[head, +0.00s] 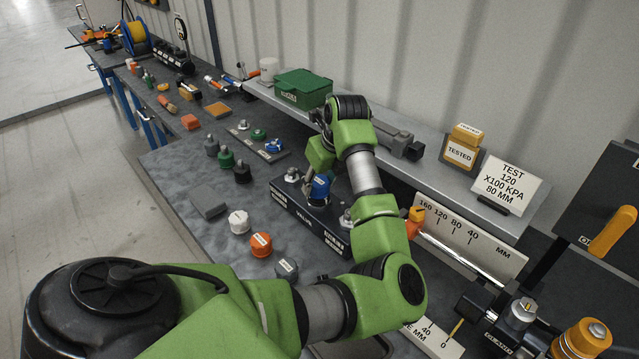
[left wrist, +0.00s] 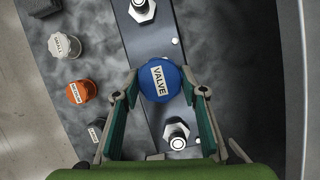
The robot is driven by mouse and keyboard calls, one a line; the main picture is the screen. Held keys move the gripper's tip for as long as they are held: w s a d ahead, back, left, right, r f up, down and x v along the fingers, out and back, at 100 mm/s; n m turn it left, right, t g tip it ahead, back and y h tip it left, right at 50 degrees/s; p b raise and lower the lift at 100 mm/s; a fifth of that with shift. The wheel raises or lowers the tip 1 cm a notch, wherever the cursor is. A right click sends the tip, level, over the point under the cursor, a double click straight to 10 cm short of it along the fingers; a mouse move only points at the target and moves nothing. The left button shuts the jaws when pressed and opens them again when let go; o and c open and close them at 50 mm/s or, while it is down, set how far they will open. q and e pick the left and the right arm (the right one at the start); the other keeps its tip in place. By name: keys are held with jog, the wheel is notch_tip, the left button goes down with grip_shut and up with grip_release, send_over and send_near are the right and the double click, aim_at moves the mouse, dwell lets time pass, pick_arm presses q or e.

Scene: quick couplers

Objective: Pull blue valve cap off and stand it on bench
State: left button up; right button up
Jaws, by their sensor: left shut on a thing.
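The blue cap (left wrist: 160,80) labelled VALVE sits between the fingers of my left gripper (left wrist: 162,90), which touch its two sides. In the head view the blue cap (head: 320,187) is at the middle of the dark valve block (head: 290,204), between two bare metal couplers (head: 292,175). My left gripper (head: 318,172) is shut on it and partly hidden by my arm. The cap covers whatever is under it, so I cannot tell whether it is seated or slightly raised. My right gripper is not in view.
White (head: 238,222), orange (head: 261,244) and grey (head: 286,268) caps stand along the near side of the block. Bare bench shows around the pad. A shelf with a green box (head: 303,88) and signs runs behind.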

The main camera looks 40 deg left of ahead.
pick_arm(q)
jog(key=shift+r, duration=0.85)
jog(key=shift+r+p, duration=0.45)
jog(key=shift+r, duration=0.3)
jog(key=shift+r, duration=0.1)
jog(key=shift+r+p, duration=0.75)
jog(key=shift+r, duration=1.15)
jog(key=shift+f, duration=0.1)
jog(key=shift+f+b, duration=1.05)
jog(key=shift+f, duration=1.75)
jog(key=shift+r, duration=0.1)
